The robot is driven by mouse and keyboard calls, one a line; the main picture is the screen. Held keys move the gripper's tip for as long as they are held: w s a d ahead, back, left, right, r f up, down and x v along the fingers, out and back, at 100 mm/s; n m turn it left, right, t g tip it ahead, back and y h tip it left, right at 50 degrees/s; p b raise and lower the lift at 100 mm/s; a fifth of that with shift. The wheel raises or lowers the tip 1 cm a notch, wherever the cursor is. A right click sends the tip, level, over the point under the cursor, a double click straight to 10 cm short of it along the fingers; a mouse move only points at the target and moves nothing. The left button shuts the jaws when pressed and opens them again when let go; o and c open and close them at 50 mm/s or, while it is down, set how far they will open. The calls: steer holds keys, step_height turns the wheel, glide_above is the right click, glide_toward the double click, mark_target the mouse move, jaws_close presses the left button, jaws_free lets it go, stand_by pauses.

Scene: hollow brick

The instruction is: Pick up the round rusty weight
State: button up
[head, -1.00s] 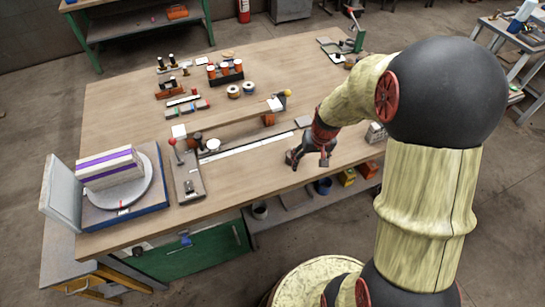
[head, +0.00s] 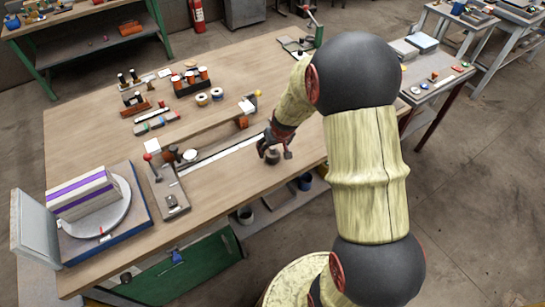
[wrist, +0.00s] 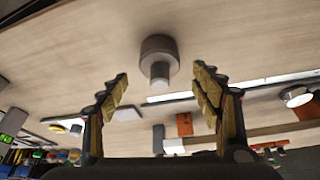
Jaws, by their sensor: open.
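The round weight (wrist: 159,52) is a grey-brown cylinder with a narrower knob, seen in the wrist view just beyond and between the fingertips. In the head view the weight (head: 272,157) is a small dark rusty shape on the wooden table, partly hidden by my gripper. My gripper (wrist: 160,74) is open, one finger on each side of the knob's line, with nothing between the pads. In the head view my gripper (head: 276,148) is low over the table near its front right edge, right by the weight.
A long strip and bar (head: 222,152) lie left of my gripper. A grey lever stand (head: 168,188) and a round-plate device (head: 95,205) stand at the left. Spools (head: 203,99) and small parts sit further back. The tabletop (head: 300,130) right of the gripper is bare.

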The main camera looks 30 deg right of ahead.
steer(key=shift+x, duration=1.2)
steer(key=shift+c, duration=0.3)
jaws_close()
steer(key=shift+w+r, duration=0.1)
steer(key=shift+r, duration=0.1)
